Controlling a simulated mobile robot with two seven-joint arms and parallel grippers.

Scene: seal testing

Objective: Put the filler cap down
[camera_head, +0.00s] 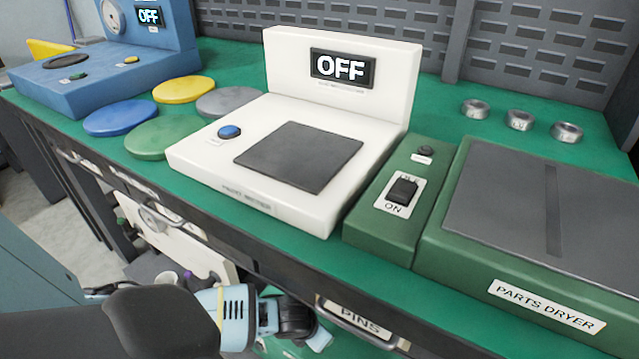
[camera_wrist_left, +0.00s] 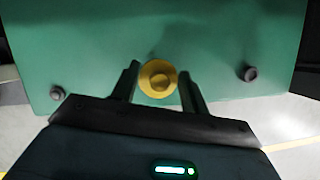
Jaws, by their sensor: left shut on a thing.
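The filler cap (camera_wrist_left: 158,84) is a round yellow piece with a raised centre, in the left wrist view. My left gripper (camera_wrist_left: 160,74) is shut on it, with one dark finger at each side. A green surface (camera_wrist_left: 215,40) lies beyond the cap; I cannot tell whether the cap touches it. In the head view my left arm comes in at the bottom left, below the bench's front edge. The fingertips and the cap cannot be made out there. My right gripper is in neither view.
On the green bench stand a white tester (camera_head: 340,110) reading OFF, a green switch box (camera_head: 385,235), a parts dryer (camera_head: 500,205), a blue machine (camera_head: 70,92), coloured discs (camera_head: 180,90) and three metal rings (camera_head: 519,119). Two dark knobs (camera_wrist_left: 250,73) sit on the green surface.

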